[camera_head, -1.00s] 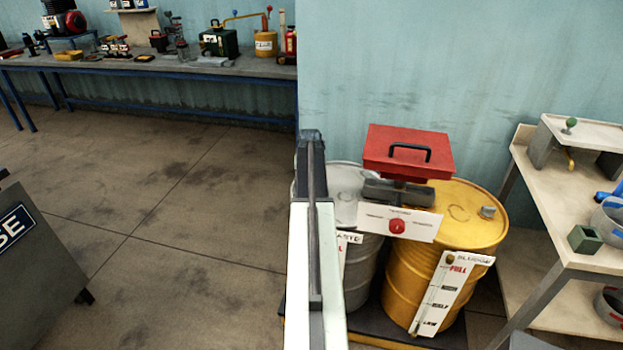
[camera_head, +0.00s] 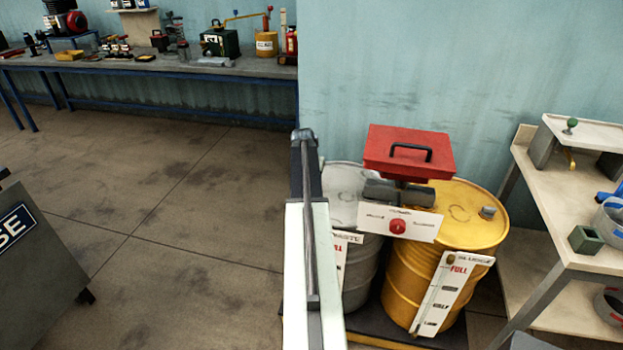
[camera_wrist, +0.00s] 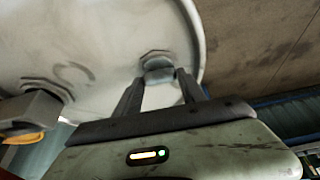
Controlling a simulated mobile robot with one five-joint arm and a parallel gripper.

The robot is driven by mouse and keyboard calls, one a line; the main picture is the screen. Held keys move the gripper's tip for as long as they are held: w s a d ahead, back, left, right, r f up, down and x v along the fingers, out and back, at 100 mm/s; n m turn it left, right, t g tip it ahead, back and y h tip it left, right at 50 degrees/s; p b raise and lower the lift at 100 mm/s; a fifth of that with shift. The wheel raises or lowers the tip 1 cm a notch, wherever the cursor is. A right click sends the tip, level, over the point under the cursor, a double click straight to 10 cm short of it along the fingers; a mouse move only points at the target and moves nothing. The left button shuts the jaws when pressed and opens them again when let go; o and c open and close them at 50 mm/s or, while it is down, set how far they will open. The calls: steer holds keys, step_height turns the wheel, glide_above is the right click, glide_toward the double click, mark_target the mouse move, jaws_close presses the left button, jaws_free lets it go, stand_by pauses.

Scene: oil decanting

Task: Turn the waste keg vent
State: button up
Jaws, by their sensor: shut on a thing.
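The grey waste keg (camera_head: 345,180) stands left of the yellow keg, partly hidden by my arm in the head view. In the wrist view the pale top of the waste keg (camera_wrist: 90,30) fills the upper left. The vent cap (camera_wrist: 157,65), grey and faceted, sits near the rim of that top. My gripper (camera_wrist: 161,77) is shut on the vent cap, one finger on each side. The vent and my gripper are not seen in the head view.
A yellow keg (camera_head: 463,225) with a level gauge (camera_head: 450,285) stands beside the waste keg. A red box (camera_head: 408,150) and a selector panel (camera_head: 375,217) are above the kegs. A shelf unit (camera_head: 560,240) stands at right. The floor (camera_head: 170,220) at left is open.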

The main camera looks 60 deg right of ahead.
steer(key=o, duration=1.4)
steer(key=shift+c, duration=0.2)
steer(key=p+v, duration=0.7)
steer(key=shift+a+r, duration=0.25)
steer(key=shift+r, duration=0.1)
